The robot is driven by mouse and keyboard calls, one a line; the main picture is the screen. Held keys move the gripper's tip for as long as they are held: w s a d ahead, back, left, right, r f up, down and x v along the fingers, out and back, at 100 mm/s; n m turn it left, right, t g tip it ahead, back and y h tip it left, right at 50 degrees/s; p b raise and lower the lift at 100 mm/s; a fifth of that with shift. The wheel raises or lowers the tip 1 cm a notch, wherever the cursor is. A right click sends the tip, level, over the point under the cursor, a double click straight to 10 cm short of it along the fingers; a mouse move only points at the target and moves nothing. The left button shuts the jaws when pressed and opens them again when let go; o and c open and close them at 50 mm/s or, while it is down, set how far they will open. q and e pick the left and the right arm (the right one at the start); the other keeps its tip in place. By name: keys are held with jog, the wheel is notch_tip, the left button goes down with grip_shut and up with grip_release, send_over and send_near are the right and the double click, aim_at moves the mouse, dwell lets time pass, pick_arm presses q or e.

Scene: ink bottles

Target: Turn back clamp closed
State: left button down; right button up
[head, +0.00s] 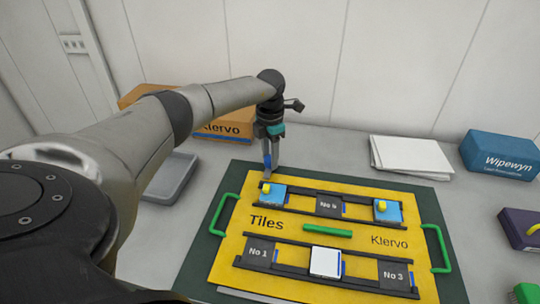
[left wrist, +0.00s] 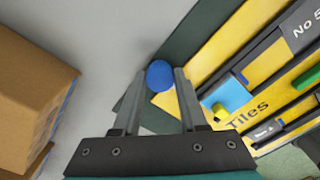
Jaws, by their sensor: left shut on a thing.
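My left gripper (head: 268,160) points down at the back left corner of the yellow tile board (head: 225,255). Its fingers are shut on a blue rounded knob, which shows between the fingertips (left wrist: 160,75) in the left wrist view as a blue knob (left wrist: 159,73). I take it for the back clamp's handle; the rest of the clamp is hidden or too small to make out. The board has a back row with two blue blocks, left (head: 272,196) and right (head: 387,213), each with a yellow knob, and a dark tile (head: 329,206) between. My right gripper is not in view.
The board lies on a dark green mat (head: 452,270) with green side handles. The front row holds dark tiles and a white tile (head: 325,262). An orange box (head: 225,129) and a grey tray (head: 172,178) are at left. White sheets (head: 410,155) and a blue box (head: 500,155) are at right.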

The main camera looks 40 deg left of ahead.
pick_arm(q)
jog(key=shift+w+r, duration=0.1)
jog(key=shift+c, duration=2.2)
grip_release()
notch_tip(320, 180, up, 15)
jog(key=p, duration=0.2)
